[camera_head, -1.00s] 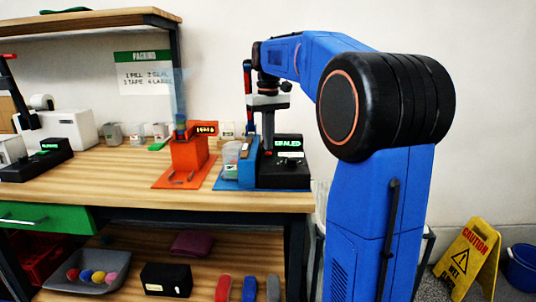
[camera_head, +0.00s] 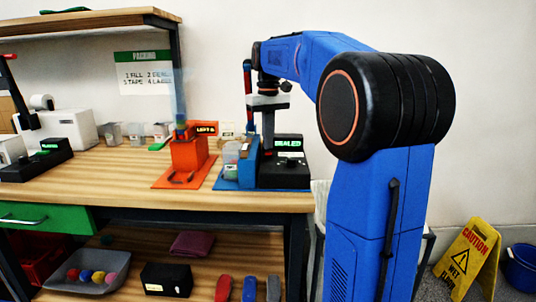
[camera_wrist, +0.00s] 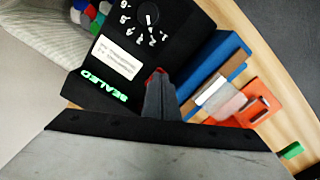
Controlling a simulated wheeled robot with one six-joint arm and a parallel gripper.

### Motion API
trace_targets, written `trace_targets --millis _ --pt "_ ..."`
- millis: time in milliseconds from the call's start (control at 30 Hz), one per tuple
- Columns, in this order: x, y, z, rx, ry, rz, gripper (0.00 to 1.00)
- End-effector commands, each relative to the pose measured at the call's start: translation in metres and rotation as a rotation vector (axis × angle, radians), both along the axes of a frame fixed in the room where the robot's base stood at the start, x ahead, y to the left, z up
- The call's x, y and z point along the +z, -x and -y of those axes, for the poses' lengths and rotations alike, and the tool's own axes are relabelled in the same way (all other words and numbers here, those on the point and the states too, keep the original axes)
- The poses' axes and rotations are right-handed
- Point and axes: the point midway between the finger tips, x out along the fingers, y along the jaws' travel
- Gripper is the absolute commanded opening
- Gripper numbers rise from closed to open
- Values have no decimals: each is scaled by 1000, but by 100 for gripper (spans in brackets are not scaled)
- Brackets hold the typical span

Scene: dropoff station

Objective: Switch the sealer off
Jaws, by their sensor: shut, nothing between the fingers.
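The sealer is a black box (camera_head: 285,173) at the right end of the bench, with a raised panel that reads SEALED in green. In the wrist view its black top (camera_wrist: 110,45) carries the green SEALED display (camera_wrist: 103,86), a white label (camera_wrist: 117,57) and a round black dial (camera_wrist: 148,13) with white numbers around it, partly cut off by the top edge. My gripper (camera_wrist: 157,76) is shut and empty, pointing down beside the dial and label, apart from the dial. In the head view my gripper (camera_head: 268,150) hangs at the sealer's left side. Whether its tips touch the box I cannot tell.
A blue stand (camera_head: 247,165) with a clear container (camera_head: 231,158) stands left of the sealer. An orange device (camera_head: 188,158) with a lit sign stands further left. Bare bench (camera_head: 110,180) lies beyond it. A yellow caution sign (camera_head: 468,258) stands on the floor at right.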

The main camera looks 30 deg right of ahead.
Motion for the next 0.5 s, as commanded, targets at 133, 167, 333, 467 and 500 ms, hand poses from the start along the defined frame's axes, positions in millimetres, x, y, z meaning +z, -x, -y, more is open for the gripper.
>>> trace_targets --millis 133,167,333,467,500 --pt "-2 0 0 0 0 0 0" --pt "-2 0 0 0 0 -1 0" --pt "-4 0 0 0 0 -1 0" --pt "-6 0 0 0 0 -1 0" --pt "-6 0 0 0 0 -1 0"
